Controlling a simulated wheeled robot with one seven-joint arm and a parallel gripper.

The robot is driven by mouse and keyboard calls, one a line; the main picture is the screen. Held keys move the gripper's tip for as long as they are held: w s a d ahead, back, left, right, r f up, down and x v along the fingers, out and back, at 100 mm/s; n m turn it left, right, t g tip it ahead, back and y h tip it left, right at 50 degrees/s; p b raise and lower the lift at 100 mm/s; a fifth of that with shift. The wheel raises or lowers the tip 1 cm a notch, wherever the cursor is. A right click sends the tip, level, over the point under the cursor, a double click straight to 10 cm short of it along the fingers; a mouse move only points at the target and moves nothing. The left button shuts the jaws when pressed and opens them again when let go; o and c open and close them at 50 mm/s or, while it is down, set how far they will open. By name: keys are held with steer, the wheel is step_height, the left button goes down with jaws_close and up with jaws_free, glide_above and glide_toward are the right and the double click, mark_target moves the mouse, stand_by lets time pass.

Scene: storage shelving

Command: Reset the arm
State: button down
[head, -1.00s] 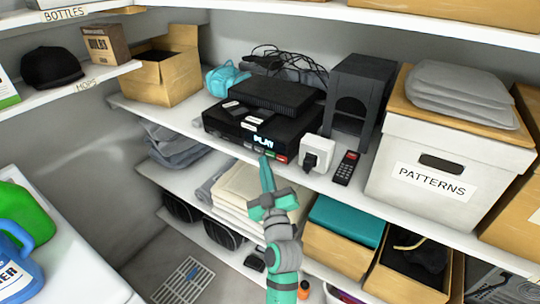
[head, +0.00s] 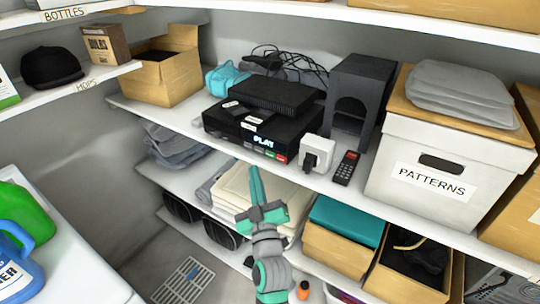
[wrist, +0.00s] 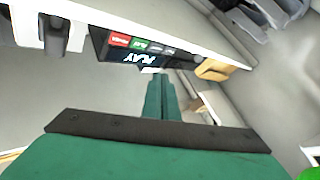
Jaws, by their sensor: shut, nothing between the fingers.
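My gripper (head: 256,180) is in the lower middle of the head view, its green fingers together and pointing up toward the shelf. It holds nothing. It is in front of the shelves, below and apart from the black player (head: 262,132) with the lit "PLAY" label. In the wrist view the closed green fingers (wrist: 158,98) point toward the shelf edge, and the player (wrist: 140,50) shows beyond them.
A white shelf (head: 360,192) runs above my gripper, carrying a white plug-like device (head: 322,150), a remote (head: 345,168) and a PATTERNS box (head: 432,190). Folded cloths (head: 240,190) and teal-topped box (head: 347,222) lie lower. Bottles (head: 22,235) stand at left.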

stand_by(0.4)
steer(key=s+f+m+g+h, duration=0.3)
steer(key=s+f+m, duration=0.2)
steer(key=s+f, duration=1.6)
steer(key=s+f+m+g, duration=0.2)
steer(key=s, duration=2.2)
steer(key=shift+s+d+g, duration=0.15)
steer(key=shift+s+g, duration=0.15)
steer(key=shift+g, duration=0.1)
